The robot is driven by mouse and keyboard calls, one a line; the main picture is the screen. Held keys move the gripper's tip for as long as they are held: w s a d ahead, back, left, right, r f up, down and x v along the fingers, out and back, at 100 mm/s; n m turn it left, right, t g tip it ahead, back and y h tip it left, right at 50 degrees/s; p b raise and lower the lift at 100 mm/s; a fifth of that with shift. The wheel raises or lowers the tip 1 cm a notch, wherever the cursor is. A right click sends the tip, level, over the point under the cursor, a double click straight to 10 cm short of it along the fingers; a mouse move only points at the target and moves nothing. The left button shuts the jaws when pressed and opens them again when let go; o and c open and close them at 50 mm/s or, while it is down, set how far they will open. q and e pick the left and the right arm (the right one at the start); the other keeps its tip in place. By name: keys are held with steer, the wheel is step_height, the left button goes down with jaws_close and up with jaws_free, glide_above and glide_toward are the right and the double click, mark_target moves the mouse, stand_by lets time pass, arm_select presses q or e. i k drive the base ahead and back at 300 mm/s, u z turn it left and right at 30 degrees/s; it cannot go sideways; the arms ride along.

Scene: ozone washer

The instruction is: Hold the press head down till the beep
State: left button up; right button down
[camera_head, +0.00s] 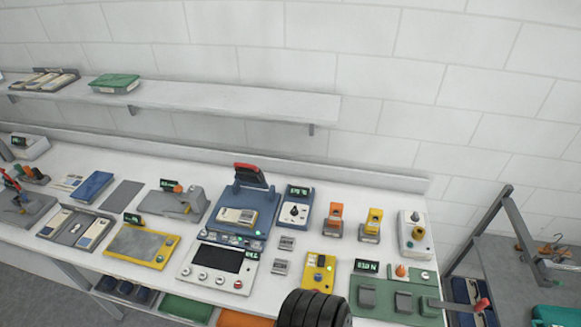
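A blue press fixture (213,223) stands on the middle of the white bench. Its dark press head (250,178) with a red top edge is tilted up at the back, raised clear of the bed. A beige handheld device (237,217) lies in the blue bed below the head. A row of small buttons and a green light (257,245) show along the fixture's front edge. Neither of my grippers shows in this view, and nothing touches the press head.
A white panel with a dark screen (219,259) is in front of the press. A blue-framed dial unit (295,212) stands close on its right, a grey fixture (178,203) on its left. Orange (335,218) and yellow (371,225) units stand farther right. A wall shelf (230,100) runs behind.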

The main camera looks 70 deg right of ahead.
mark_target(249, 176)
steer(key=k, duration=1.1)
steer(key=z, duration=0.7)
steer(key=i, duration=0.4)
steer(key=z, duration=0.05)
